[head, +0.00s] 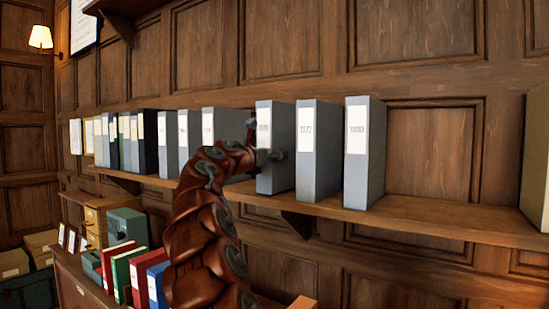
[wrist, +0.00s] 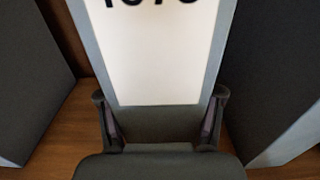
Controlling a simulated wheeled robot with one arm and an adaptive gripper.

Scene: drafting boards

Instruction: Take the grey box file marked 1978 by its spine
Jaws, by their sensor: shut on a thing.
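The grey box file (head: 277,172) stands upright on the wooden shelf, with a white label on its spine. The label's digits are small in the head view; in the wrist view, the file's spine (wrist: 160,60) fills the middle, its black digits cut off by the top edge, appearing to read 1978. My gripper (head: 266,156) is at the lower part of this spine. In the wrist view, my gripper's fingers (wrist: 162,100) sit one on each side of the spine, shut on it below the label. The file's base is hidden there by my gripper.
Grey files marked 1972 (head: 318,155) and apparently 1980 (head: 364,155) stand close on the right. Another grey file (head: 225,127) and several more stand to the left. The shelf (head: 440,228) has free room right of the last file.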

